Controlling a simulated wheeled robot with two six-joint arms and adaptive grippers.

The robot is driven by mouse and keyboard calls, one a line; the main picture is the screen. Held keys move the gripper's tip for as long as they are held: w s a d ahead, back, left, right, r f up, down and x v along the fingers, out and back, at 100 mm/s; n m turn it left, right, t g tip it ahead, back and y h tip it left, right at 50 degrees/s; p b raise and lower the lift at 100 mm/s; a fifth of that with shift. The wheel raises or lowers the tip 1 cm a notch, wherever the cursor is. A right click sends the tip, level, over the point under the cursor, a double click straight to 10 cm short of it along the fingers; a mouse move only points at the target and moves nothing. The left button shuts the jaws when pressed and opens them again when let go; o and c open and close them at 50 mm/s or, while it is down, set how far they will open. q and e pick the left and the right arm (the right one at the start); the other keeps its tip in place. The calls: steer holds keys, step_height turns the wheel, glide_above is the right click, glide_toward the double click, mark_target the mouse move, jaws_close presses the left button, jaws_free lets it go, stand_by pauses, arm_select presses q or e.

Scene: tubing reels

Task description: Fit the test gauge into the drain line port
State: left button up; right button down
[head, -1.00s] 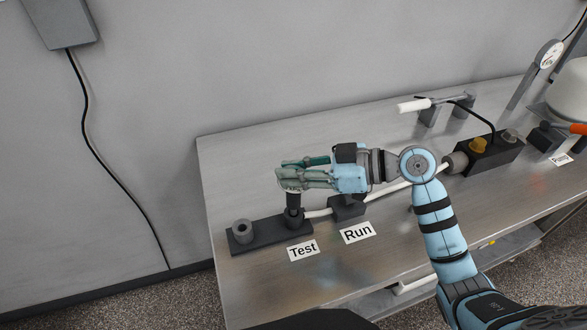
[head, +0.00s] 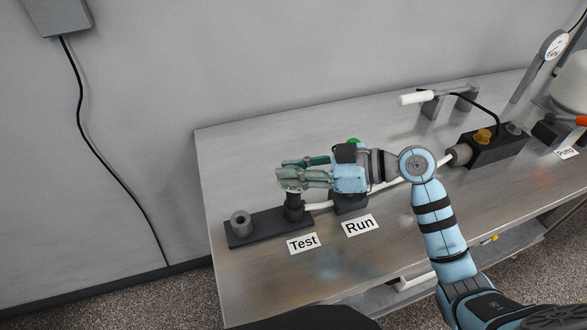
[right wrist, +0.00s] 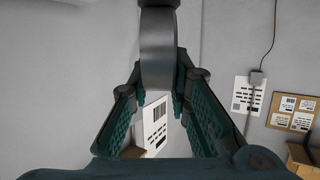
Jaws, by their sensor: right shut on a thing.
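My right gripper (head: 283,175) is shut on the test gauge, whose pale dial edge shows just under the fingers. The gauge's black stem (head: 294,201) points down, upright, at the port (head: 294,216) on the dark base block beside the Test label. Stem and port overlap in the head view; I cannot tell how deep the stem sits. In the right wrist view a dark, round-sided body (right wrist: 158,50), seemingly the gauge, stands between the fingers. My left gripper is not in view.
A grey ring-shaped socket (head: 240,223) stands on the block's left end. A green-topped part (head: 353,141) shows behind my gripper, above the Run block (head: 349,204). A white tube (head: 318,205) runs right. A white-handled lever (head: 415,98) stands behind; the table's left rear is clear.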

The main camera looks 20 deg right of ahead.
steer(key=shift+f, duration=0.2)
steer(key=c, duration=1.4)
jaws_free()
steer(key=shift+r, duration=0.1)
steer(key=shift+v, duration=5.95)
